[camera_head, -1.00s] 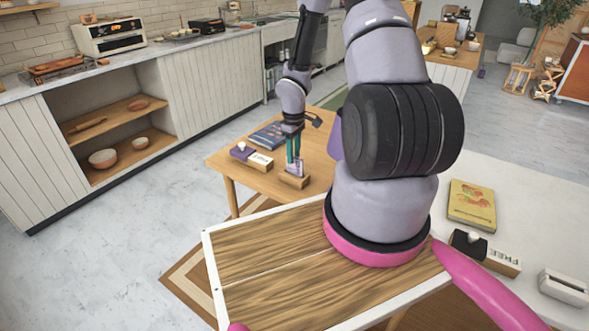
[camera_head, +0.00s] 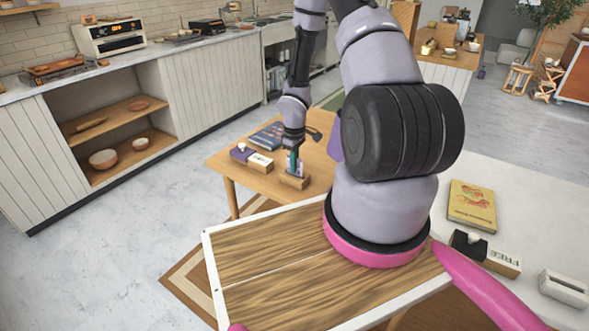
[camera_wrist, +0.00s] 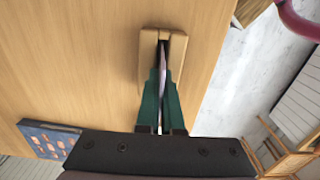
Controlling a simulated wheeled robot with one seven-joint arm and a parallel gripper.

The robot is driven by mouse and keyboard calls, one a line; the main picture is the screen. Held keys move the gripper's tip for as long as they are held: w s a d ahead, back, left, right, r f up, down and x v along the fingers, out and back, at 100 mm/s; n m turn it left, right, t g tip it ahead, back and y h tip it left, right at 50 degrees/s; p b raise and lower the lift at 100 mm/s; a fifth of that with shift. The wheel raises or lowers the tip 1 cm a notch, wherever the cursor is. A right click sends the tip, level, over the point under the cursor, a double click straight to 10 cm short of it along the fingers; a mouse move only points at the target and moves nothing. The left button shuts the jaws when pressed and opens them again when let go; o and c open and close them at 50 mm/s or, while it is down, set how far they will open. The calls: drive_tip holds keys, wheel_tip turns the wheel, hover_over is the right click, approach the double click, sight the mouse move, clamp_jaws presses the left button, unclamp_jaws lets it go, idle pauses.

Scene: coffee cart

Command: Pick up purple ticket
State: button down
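The purple ticket (camera_wrist: 162,64) stands upright in the slot of a small wooden holder (camera_wrist: 176,46), seen nearly edge-on in the wrist view. The head view also shows the ticket (camera_head: 300,168) and the holder (camera_head: 294,181) near the wooden table's corner. My gripper (camera_wrist: 161,72) reaches down to it, with one green finger on each side of the ticket. The gap between the fingers is narrow. I cannot tell whether they press on the ticket. In the head view my gripper (camera_head: 294,162) hides part of the ticket.
The wooden table (camera_head: 225,161) also holds a dark blue book (camera_head: 266,136), which shows in the wrist view (camera_wrist: 48,137), and a purple-and-wood block with a white sign (camera_head: 260,160). A pale counter (camera_head: 520,185) with a yellow book (camera_head: 472,205) lies to the right.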

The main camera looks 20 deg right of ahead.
wheel_tip(320, 180, up, 15)
idle(1.0)
